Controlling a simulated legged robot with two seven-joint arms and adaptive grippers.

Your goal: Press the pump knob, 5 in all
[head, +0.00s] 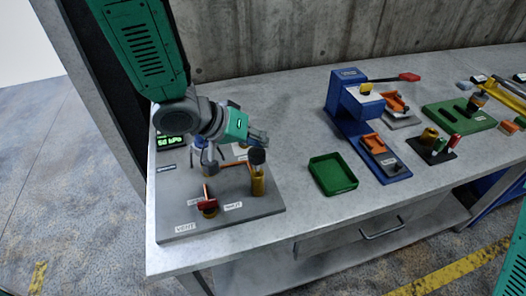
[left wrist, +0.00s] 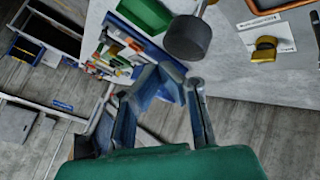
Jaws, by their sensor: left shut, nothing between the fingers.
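The pump knob (head: 257,157) is a black cap on a short rod above a brass cylinder (head: 258,181), on the grey panel (head: 230,215) at the left of the bench. The dark knob also shows in the left wrist view (left wrist: 188,38), just beyond the fingertips. My left gripper (head: 264,141) is shut and empty. Its fingers are just above and beside the knob in the head view; I cannot tell whether they touch it. In the left wrist view, its fingers (left wrist: 178,82) point toward the knob. My right gripper is out of view.
A green display (head: 170,142) reads about 50 kPa. A red-handled vent valve (head: 208,206) stands at the panel's front. A green tray (head: 333,174) and a blue press-like device (head: 362,115) are to the right. Bare bench lies between panel and tray.

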